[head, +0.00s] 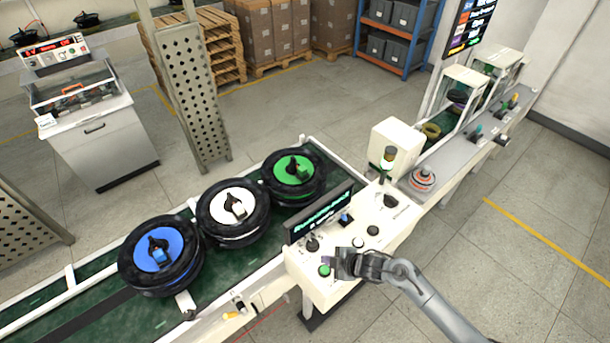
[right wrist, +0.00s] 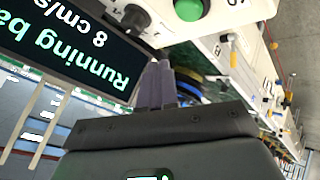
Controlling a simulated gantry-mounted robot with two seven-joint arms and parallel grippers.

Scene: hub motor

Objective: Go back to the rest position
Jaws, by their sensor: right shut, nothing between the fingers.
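My right gripper (head: 340,262) is over the front part of the white control panel (head: 395,238), close to a green button (head: 324,270). Its fingers are shut and hold nothing. In the right wrist view the closed fingers (right wrist: 158,85) are between the panel's display (right wrist: 75,45), which reads "Running" and "8 cm/s", and the green button (right wrist: 188,8). Whether the fingers touch the panel cannot be told. My right arm comes in from the lower right. My left gripper is not in view.
Black hub motors with blue (head: 160,250), white (head: 232,206) and green (head: 292,170) centres lie on the green conveyor (head: 225,262) left of the panel. A grey line (head: 455,135) with small parts runs to the upper right. A perforated post (head: 192,95) stands behind. Floor at lower right is clear.

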